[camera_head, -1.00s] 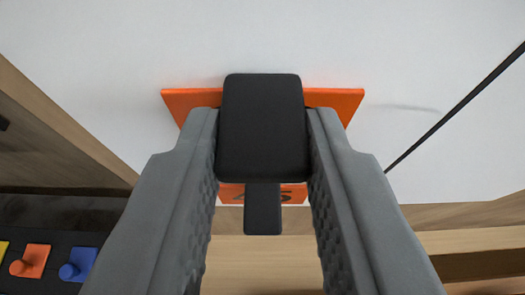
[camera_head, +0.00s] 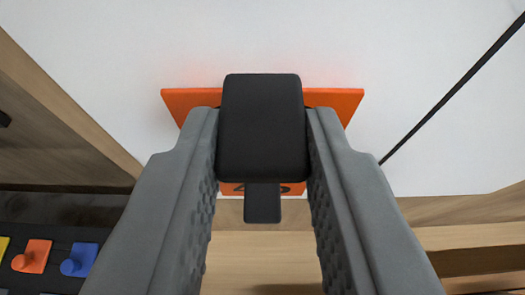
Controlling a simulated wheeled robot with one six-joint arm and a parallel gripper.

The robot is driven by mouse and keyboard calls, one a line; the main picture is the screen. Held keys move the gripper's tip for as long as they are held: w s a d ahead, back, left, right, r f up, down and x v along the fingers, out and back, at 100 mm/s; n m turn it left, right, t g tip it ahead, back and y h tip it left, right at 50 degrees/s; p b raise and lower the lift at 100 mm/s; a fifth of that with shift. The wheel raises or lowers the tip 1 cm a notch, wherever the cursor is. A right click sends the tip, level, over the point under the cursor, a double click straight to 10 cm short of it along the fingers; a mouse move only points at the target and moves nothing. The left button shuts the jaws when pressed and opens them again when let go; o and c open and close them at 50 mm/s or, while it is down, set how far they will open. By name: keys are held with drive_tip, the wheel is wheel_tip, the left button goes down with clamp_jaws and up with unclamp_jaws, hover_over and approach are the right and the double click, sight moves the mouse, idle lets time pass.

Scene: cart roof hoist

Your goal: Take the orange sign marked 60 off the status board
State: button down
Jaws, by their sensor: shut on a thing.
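My gripper (camera_head: 262,160) is shut on a black block-shaped handle (camera_head: 262,125) between its two grey fingers. An orange sign (camera_head: 335,100) sits behind the handle and shows on both sides of it; its number is hidden. The white status board (camera_head: 430,60) fills the background. Whether the held sign touches the board is hard to tell. Just below the handle, part of an orange face (camera_head: 292,188) with dark digits shows against the board's lower edge; the handle covers most of them, so I cannot read them surely now.
A wooden post (camera_head: 60,95) runs along the left, and wooden rails (camera_head: 460,237) lie below the board. A thin black line (camera_head: 450,90) crosses the right side. At lower left, a black strip carries yellow, orange (camera_head: 32,257) and blue (camera_head: 79,260) pieces.

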drive_tip(key=shift+s, duration=1.15)
idle(1.1)
drive_tip(key=s, duration=0.6)
drive_tip(key=shift+a, duration=0.15)
idle(0.7)
